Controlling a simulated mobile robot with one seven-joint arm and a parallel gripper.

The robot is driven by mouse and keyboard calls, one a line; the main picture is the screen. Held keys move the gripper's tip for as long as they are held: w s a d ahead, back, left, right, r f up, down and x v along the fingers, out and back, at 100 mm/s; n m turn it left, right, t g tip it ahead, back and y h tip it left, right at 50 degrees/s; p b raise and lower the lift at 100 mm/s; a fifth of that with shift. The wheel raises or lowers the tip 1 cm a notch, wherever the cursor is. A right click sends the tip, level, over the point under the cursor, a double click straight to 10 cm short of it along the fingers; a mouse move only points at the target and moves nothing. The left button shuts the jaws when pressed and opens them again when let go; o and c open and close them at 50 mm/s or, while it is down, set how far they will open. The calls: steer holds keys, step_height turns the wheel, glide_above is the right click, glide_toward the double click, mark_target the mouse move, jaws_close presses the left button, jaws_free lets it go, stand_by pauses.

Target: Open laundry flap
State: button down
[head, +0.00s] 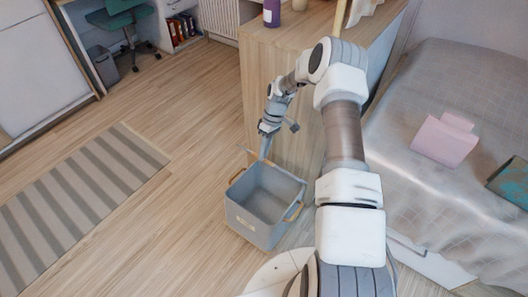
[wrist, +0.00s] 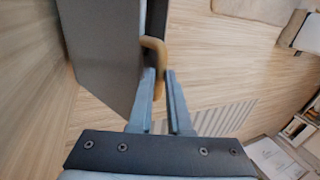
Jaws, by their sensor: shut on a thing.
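A grey laundry basket (head: 250,222) with tan handles stands on the wooden floor in front of my base. Its top is open and its inside looks empty. I cannot make out a separate flap. My gripper (head: 264,154) reaches down to the basket's far rim. In the wrist view, my gripper (wrist: 161,76) has its fingers close together at a curved tan handle (wrist: 153,53) beside the grey basket wall (wrist: 98,45). It is shut on this handle, whose gripped end is partly hidden by the fingers.
A wooden cabinet (head: 262,85) stands just behind the basket. A bed (head: 440,110) with a pink item (head: 444,138) is on the right. A striped rug (head: 75,195) lies left, with clear floor between it and the basket.

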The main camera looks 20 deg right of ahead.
steer(key=shift+d+f, duration=0.1)
stand_by(0.3)
steer(key=c, duration=0.8)
jaws_free()
steer(key=shift+c, duration=0.2)
